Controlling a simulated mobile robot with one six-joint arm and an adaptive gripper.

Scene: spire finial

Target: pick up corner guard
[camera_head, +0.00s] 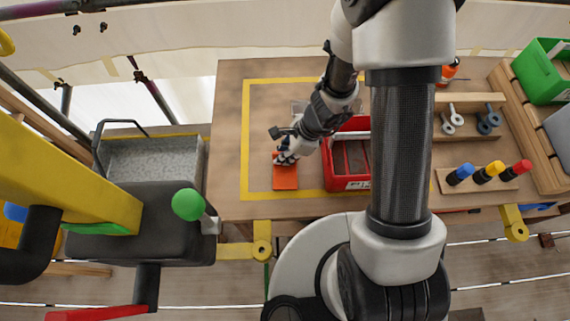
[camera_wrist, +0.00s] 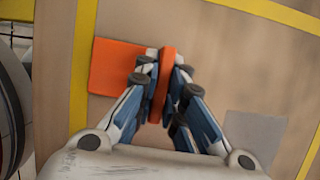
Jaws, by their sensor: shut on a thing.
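The orange corner guard (camera_wrist: 117,66) is in the wrist view, with one flat face on the board and an upright flange between my fingers. My gripper (camera_wrist: 161,88) is shut on that flange, with fingers on both sides of it. In the head view the corner guard (camera_head: 285,177) shows as an orange plate inside the yellow outline, below my gripper (camera_head: 284,158). My fingers partly cover its upper end there. It looks to be on or very near the board; I cannot tell whether there is a gap.
A red bin (camera_head: 347,184) stands close to the right of the corner guard. Blue, yellow and red capped tools sit in a wooden rack (camera_head: 488,186) farther right. A green crate (camera_head: 545,75) stands at the far right. The outlined area left of the guard is clear.

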